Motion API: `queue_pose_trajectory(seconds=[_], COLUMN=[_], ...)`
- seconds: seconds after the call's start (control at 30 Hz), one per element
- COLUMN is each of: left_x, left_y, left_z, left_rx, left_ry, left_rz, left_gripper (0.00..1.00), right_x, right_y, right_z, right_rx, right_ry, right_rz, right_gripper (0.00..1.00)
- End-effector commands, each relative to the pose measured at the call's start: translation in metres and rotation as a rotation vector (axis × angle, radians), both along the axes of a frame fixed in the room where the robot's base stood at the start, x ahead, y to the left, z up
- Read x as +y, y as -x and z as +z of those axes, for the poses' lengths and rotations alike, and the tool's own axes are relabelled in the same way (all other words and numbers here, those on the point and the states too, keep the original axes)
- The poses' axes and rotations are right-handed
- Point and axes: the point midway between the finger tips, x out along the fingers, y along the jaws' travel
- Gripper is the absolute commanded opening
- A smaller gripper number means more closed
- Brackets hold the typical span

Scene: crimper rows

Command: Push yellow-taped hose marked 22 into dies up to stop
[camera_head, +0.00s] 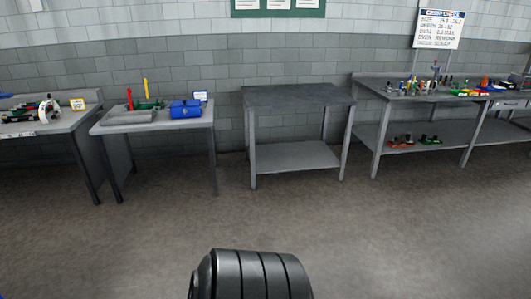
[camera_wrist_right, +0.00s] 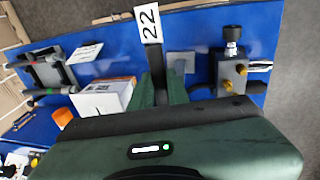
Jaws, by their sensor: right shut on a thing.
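In the right wrist view a white tag marked 22 (camera_wrist_right: 148,23) stands at the upper end of a dark hose (camera_wrist_right: 155,62). My right gripper (camera_wrist_right: 163,82) is shut on this hose, its green fingers at the bottom of the hose's visible part. I cannot make out yellow tape on it. No dies can be told for sure in either view. The hose's ends are hidden or too unclear to tell. My left gripper is in neither view.

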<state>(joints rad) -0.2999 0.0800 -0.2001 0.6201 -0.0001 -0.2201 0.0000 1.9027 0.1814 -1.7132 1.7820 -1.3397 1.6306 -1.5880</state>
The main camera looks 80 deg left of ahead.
Motion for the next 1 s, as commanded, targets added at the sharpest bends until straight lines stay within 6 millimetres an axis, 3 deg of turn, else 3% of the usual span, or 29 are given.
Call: queue_pose_trajectory(seconds=[0.2, 0.23, 0.3, 0.33, 0.57, 0.77, 1.0], left_x=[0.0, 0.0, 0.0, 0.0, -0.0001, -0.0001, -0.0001], left_y=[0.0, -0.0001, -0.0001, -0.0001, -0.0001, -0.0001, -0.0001], left_z=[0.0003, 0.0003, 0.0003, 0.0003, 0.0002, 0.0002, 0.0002], left_rx=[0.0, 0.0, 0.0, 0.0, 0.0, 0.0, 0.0], left_ry=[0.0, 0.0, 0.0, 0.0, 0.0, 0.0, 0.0], left_rz=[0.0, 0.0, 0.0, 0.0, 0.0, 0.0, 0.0], left_gripper=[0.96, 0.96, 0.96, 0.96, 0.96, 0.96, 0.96], right_x=[0.0002, 0.0002, 0.0002, 0.0002, 0.0003, 0.0003, 0.0003], right_y=[-0.0004, -0.0004, -0.0003, -0.0002, 0.0, 0.0004, 0.0002], right_z=[0.0011, 0.0011, 0.0011, 0.0011, 0.0008, 0.0002, 0.0004], right_rx=[-0.001, -0.001, -0.001, 0.0, 0.0, 0.002, 0.001], right_ry=[-0.001, -0.001, -0.001, -0.001, -0.001, 0.0, 0.0], right_rz=[0.0, 0.0, 0.0, 0.0, 0.001, 0.002, 0.002], right_gripper=[0.0, 0.19, 0.38, 0.41, 0.41, 0.96, 0.96])
